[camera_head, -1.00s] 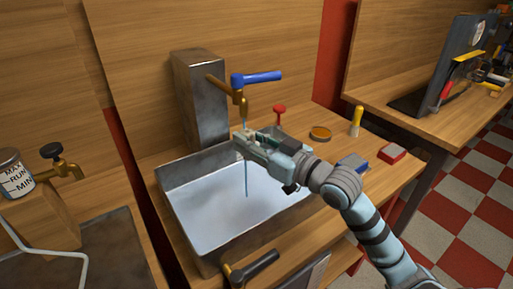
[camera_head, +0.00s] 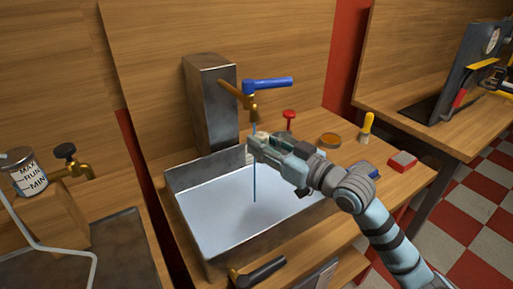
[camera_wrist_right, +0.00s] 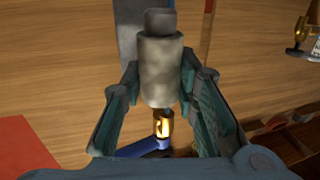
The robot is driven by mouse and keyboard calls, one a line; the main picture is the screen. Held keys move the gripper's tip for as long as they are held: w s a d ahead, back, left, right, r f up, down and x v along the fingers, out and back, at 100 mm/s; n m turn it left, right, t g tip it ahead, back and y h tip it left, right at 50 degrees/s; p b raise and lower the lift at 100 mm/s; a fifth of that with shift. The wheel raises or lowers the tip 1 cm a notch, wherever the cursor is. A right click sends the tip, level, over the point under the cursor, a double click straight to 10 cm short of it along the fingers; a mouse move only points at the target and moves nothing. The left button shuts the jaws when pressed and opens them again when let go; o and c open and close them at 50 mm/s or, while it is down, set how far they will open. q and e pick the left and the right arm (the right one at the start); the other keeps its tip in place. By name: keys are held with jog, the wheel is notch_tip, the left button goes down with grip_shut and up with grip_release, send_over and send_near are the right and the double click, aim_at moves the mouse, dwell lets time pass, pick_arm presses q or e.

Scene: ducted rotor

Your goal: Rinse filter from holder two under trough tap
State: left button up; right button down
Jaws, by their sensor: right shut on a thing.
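My right gripper (camera_head: 262,147) is shut on a pale grey, stained cylindrical filter (camera_wrist_right: 160,72). In the head view it is over the metal trough (camera_head: 180,221), just below the brass tap (camera_head: 251,104) with a blue lever (camera_head: 268,85). A thin blue water stream (camera_head: 254,185) runs from the tap past the gripper tip into the trough. I cannot tell whether it strikes the filter. In the right wrist view the brass spout (camera_wrist_right: 163,124) and the blue lever (camera_wrist_right: 143,149) lie beyond the filter's near end. The left gripper is not in view.
A labelled jar (camera_head: 28,175) stands left.

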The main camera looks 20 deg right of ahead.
jog(key=shift+s+a+p, duration=0.15)
jog(key=shift+a+p, duration=0.3)
jog(key=shift+a, duration=0.15)
jog(key=shift+d, duration=0.6)
jog(key=shift+a+p, duration=0.4)
jog(key=shift+a, duration=0.2)
